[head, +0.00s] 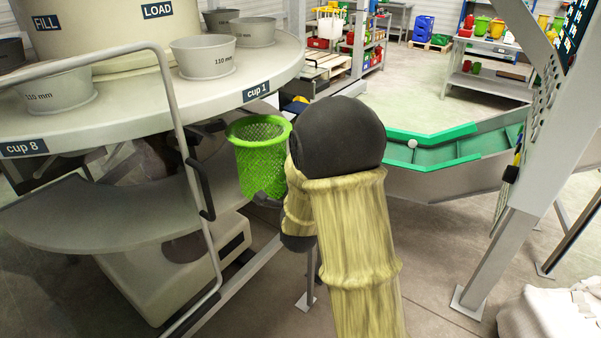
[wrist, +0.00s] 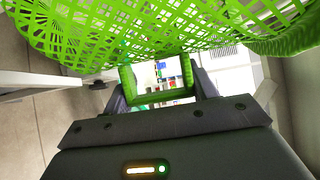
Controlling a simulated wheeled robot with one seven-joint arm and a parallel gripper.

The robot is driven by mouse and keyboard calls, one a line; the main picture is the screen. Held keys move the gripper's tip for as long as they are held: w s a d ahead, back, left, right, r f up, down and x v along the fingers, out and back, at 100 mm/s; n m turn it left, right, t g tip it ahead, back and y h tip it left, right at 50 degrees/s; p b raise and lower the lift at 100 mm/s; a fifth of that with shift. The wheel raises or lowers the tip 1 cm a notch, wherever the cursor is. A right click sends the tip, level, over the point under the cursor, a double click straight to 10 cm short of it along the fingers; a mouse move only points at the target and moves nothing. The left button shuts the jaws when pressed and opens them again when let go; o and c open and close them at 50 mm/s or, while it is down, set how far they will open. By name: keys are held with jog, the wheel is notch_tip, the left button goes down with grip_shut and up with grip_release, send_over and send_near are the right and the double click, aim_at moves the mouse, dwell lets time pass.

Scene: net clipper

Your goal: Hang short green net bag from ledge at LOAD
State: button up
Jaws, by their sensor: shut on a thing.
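The short green net bag (head: 260,160) hangs open-topped and roughly upright below the table edge, in front of the cup 1 label (head: 257,91). My gripper (head: 266,198) is shut on it low on its side. In the wrist view the green mesh (wrist: 150,35) fills the top, and my gripper (wrist: 157,88) has a green band of it between the fingers. The LOAD sign (head: 157,9) is on the central drum above. The bag appears apart from the table edge; the ledge itself I cannot make out clearly.
The round table (head: 130,105) carries several grey 110 mm cups, one (head: 203,58) near the label. A bent metal rail (head: 184,140) stands left of the bag.

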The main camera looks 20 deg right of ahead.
jog(key=shift+w+a+p, duration=0.85)
jog(key=shift+w+a, duration=0.1)
jog(key=shift+w, duration=0.3)
jog(key=shift+w+a+p, duration=0.8)
jog(key=shift+w+a, duration=0.1)
jog(key=shift+w, duration=0.35)
jog(key=shift+w+a+f+b, duration=0.1)
jog(key=shift+w+a+b, duration=0.1)
jog(key=shift+w+a, duration=0.6)
jog(key=shift+w+a+r+b, duration=0.15)
jog(key=shift+w+a, duration=0.35)
jog(key=shift+w, duration=0.65)
jog(key=shift+w+a+f+b, duration=0.15)
jog(key=shift+w+a+b, duration=0.1)
jog(key=shift+w+a, duration=1)
jog(key=shift+w, duration=0.3)
jog(key=shift+w+a, duration=0.45)
jog(key=shift+w, duration=0.3)
jog(key=shift+f+b, duration=0.1)
jog(key=shift+b, duration=0.25)
jog(key=o, duration=1.2)
jog(key=shift+a, duration=0.1)
jog(key=shift+c, duration=0.2)
jog(key=shift+s, duration=0.1)
